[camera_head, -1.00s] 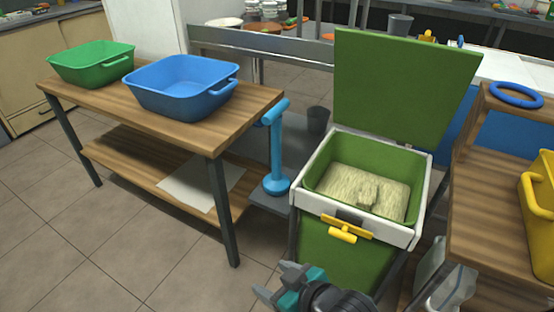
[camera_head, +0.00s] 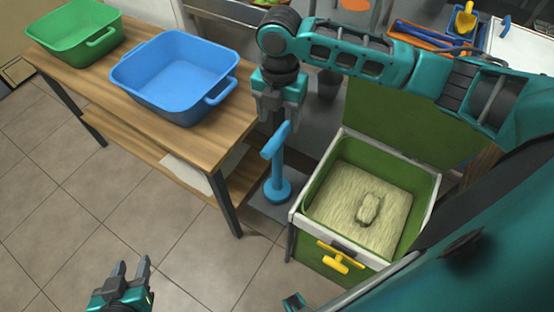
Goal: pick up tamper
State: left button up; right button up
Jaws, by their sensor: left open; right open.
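The tamper (camera_head: 276,172) is blue, with an upright shaft, a round foot and a short cross handle at the top. It stands upright on a low grey surface between the wooden table and the green press box. My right gripper (camera_head: 276,118) is open and hangs with its fingers pointing down, just above and behind the tamper's handle in the picture. I cannot tell whether they touch. My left gripper (camera_head: 132,266) is open and empty at the bottom left, over the floor, far from the tamper.
The wooden table (camera_head: 150,125) on the left holds a green tub (camera_head: 75,32) and a blue tub (camera_head: 175,78). The green press box (camera_head: 340,262) stands open on the right, with pale material inside and a yellow handle (camera_head: 338,258). The tiled floor at lower left is clear.

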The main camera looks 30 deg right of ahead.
aim_at(280, 139)
notch_tip(280, 139, down, 7)
jog(key=shift+r+b, duration=0.15)
jog(key=shift+b, duration=0.45)
jog(key=f, duration=0.3)
jog(key=f+b, duration=0.1)
jog(key=shift+w+f, duration=0.4)
jog(key=shift+f, duration=0.5)
jog(key=shift+c, duration=0.4)
jog(key=c, duration=1)
grip_shut()
jog(key=shift+r, duration=0.1)
